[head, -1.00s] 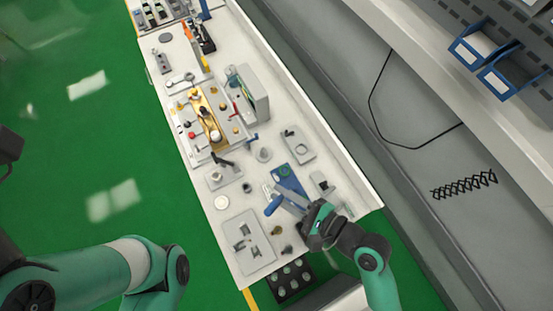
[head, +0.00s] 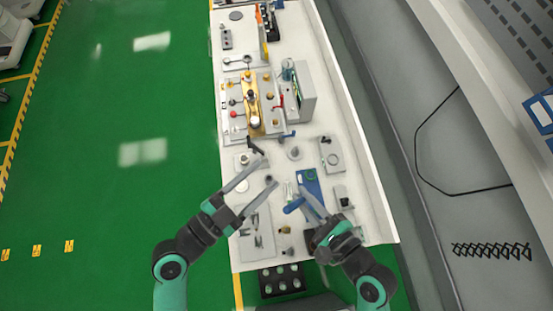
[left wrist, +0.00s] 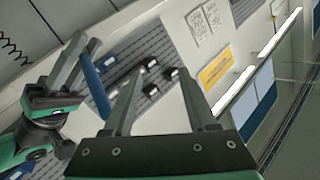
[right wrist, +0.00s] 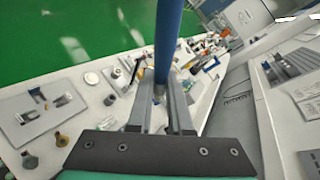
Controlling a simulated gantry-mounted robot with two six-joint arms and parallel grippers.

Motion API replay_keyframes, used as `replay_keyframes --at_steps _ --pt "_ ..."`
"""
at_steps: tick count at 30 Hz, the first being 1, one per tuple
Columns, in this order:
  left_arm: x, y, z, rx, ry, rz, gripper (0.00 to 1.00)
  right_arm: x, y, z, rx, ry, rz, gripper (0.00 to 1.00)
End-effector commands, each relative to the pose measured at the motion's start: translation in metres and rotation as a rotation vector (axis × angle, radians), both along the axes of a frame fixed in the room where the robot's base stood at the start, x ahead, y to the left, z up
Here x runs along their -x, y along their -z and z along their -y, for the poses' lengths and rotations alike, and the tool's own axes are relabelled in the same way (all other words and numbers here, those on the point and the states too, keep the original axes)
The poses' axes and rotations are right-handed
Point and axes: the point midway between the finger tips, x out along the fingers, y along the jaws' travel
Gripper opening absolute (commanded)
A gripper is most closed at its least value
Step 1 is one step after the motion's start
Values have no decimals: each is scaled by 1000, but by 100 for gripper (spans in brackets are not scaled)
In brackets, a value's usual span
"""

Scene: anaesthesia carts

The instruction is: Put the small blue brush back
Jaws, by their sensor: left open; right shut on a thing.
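The small blue brush (head: 293,206) is in my right gripper (head: 305,194), which is shut on it above the near part of the white bench. In the right wrist view the brush's blue handle (right wrist: 168,35) stands up between the two fingers. The handle (left wrist: 92,75) also shows in the left wrist view, beside the right gripper. The bristles cannot be made out. My left gripper (head: 265,176) is open and empty, left of the brush above the bench's left part. Its spread fingers also show in the left wrist view (left wrist: 160,90).
A blue plate (head: 313,190) lies just beyond the brush. A grey plate with small parts (head: 245,240) is at the near left. A gold fixture (head: 252,100) and a grey box (head: 302,92) stand farther back. A black rack with holes (head: 281,280) is off the near edge.

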Motion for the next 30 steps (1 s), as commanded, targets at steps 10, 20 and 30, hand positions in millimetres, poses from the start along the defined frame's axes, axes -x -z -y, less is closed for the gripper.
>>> replay_keyframes --at_steps 10,20,30 --pt "63 33 41 240 225 -213 58 0 0 0 0 0 0 0" --pt "55 31 59 260 247 -229 58 0 0 0 0 0 0 0" --pt "25 30 100 260 242 -227 58 0 0 0 0 0 0 0"
